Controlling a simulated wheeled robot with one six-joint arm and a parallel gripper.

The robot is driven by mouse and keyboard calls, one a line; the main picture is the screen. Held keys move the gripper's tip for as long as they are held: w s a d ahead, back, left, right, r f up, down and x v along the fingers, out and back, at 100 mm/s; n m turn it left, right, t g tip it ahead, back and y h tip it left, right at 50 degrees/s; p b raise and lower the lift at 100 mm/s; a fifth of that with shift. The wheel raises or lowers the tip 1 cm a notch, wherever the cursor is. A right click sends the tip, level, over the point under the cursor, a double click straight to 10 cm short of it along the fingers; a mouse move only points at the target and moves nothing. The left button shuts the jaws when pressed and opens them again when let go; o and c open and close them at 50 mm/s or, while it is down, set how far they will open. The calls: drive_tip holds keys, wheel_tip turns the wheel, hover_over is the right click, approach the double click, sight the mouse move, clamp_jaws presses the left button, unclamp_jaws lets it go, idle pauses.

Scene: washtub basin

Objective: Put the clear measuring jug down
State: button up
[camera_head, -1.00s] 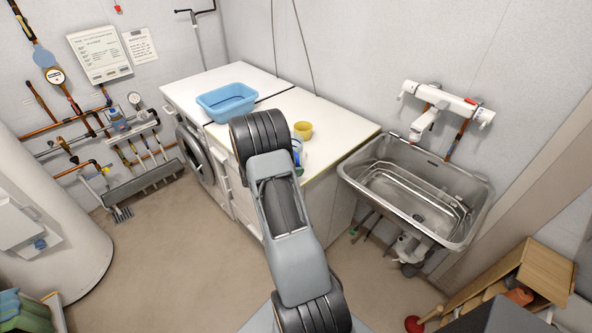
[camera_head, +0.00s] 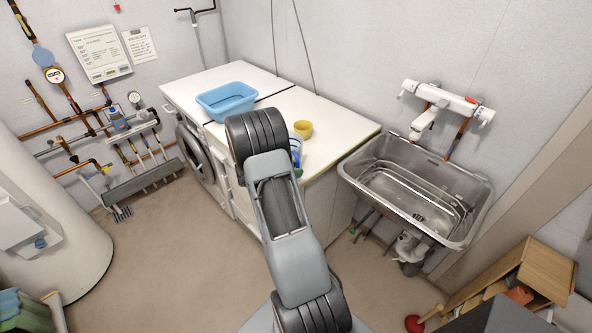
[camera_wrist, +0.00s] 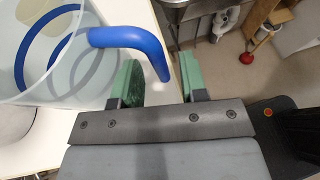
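The clear measuring jug (camera_wrist: 72,88) fills the left of the wrist view, with a blue ring at its base and a blue handle (camera_wrist: 130,40) reaching right. It appears upright on the white worktop. My gripper (camera_wrist: 158,76) is open. Its two green-padded fingers stand apart, with the handle's free end between or just above them, and no clear contact shows. In the head view, my arm hides most of the jug, and only some blue of it (camera_head: 297,155) shows at the arm's right edge.
The white worktop (camera_head: 330,137) carries a yellow cup (camera_head: 303,129) close behind the jug and a blue tub (camera_head: 227,100) at the back left. A steel sink (camera_head: 370,167) is to the right. The worktop's front right is clear.

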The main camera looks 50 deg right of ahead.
drive_tip(key=b+v, duration=0.1)
drive_tip(key=v, duration=1)
drive_tip(key=s+a+r+m+t+y, duration=0.2)
drive_tip(key=s+a+r+m+y, duration=0.1)
drive_tip(key=a, duration=0.5)
drive_tip(key=s+a+r+m+t+y, duration=0.3)
drive_tip(key=s+a+r+m+y, duration=0.1)
drive_tip(key=s+a+m+y, duration=0.1)
drive_tip(key=s+a+r+m+t+y, duration=0.3)
drive_tip(key=a+m, duration=0.4)
drive_tip(key=a, duration=0.4)
drive_tip(key=s+r+y, duration=0.1)
drive_tip(key=s, duration=0.1)
drive_tip(key=shift+s+r+y, duration=0.25)
drive_tip(key=shift+s+y, duration=0.05)
drive_tip(key=shift+y, duration=0.1)
